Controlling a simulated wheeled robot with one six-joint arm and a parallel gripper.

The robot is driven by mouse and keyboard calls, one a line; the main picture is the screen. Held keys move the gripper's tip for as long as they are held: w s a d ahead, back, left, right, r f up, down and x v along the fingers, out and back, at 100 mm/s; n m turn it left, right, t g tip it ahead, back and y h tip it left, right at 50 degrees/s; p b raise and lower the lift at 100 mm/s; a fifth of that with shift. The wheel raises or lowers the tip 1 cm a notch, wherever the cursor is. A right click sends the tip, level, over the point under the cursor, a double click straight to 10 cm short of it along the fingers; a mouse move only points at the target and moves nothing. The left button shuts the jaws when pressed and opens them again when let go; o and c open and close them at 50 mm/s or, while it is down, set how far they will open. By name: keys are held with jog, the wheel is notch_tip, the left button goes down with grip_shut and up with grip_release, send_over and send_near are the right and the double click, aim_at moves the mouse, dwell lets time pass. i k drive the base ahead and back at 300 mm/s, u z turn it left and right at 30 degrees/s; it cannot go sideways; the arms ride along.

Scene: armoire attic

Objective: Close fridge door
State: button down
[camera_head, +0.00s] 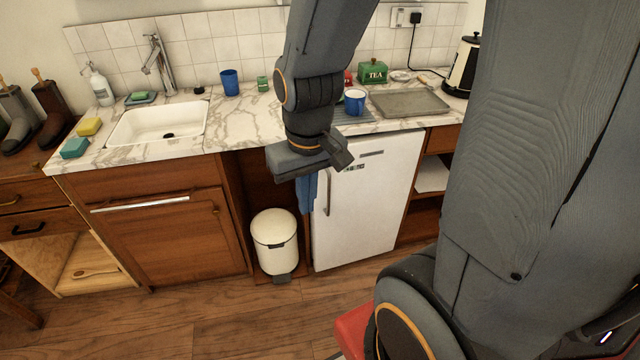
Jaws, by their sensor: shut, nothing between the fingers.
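The white fridge (375,205) stands under the counter, its door facing me. Its handle (328,191) is near the door's left edge. The door looks nearly in line with the cabinet fronts; its left edge may stand out slightly, but my gripper hides part of it and I cannot tell if a gap is there.
A white pedal bin (274,243) stands left of the fridge. A wooden cabinet (165,235) is under the sink (158,122). The wooden floor (210,315) in front is clear.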

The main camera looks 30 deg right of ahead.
aim_at(359, 209)
jog(key=u, duration=0.15)
jog(key=k, duration=0.3)
jog(key=u, duration=0.8)
jog(key=i, duration=0.65)
jog(key=z, duration=0.9)
jog(key=i, duration=0.5)
jog(key=z, duration=0.6)
